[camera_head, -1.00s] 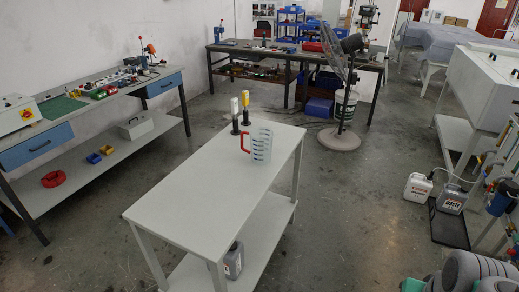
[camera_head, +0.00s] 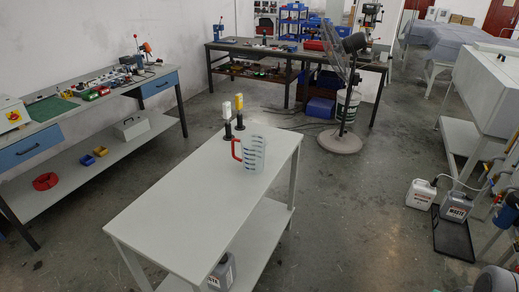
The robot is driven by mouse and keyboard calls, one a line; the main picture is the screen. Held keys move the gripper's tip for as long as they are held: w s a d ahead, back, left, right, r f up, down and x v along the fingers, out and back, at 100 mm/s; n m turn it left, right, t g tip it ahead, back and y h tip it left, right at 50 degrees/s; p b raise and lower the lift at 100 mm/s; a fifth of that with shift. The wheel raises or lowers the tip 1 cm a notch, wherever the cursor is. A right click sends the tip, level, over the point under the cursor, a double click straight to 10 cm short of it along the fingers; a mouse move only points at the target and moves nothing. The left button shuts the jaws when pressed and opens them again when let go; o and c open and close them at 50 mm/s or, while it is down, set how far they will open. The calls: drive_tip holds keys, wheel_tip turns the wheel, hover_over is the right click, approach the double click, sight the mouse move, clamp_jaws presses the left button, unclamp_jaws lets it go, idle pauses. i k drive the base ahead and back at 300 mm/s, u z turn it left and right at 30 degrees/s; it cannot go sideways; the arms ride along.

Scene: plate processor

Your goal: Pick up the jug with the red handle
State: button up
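The jug (camera_head: 255,155) is clear with dark measuring marks and a red handle (camera_head: 236,148) on its left side. It stands upright on the white table (camera_head: 200,210), near the far end. Two dark upright items, one with a white top (camera_head: 227,115) and one with a yellow top (camera_head: 239,108), stand just behind it. My gripper is not in view.
A grey jerrycan (camera_head: 222,272) stands on the table's lower shelf. A workbench (camera_head: 85,95) runs along the left wall. A pedestal fan (camera_head: 340,141) stands at the back right. Two jerrycans (camera_head: 420,195) (camera_head: 456,208) are at right. The floor right of the table is clear.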

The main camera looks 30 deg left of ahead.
sight(254, 145)
drive_tip(key=i, duration=3.15)
drive_tip(key=u, duration=4.8)
drive_tip(key=i, duration=0.5)
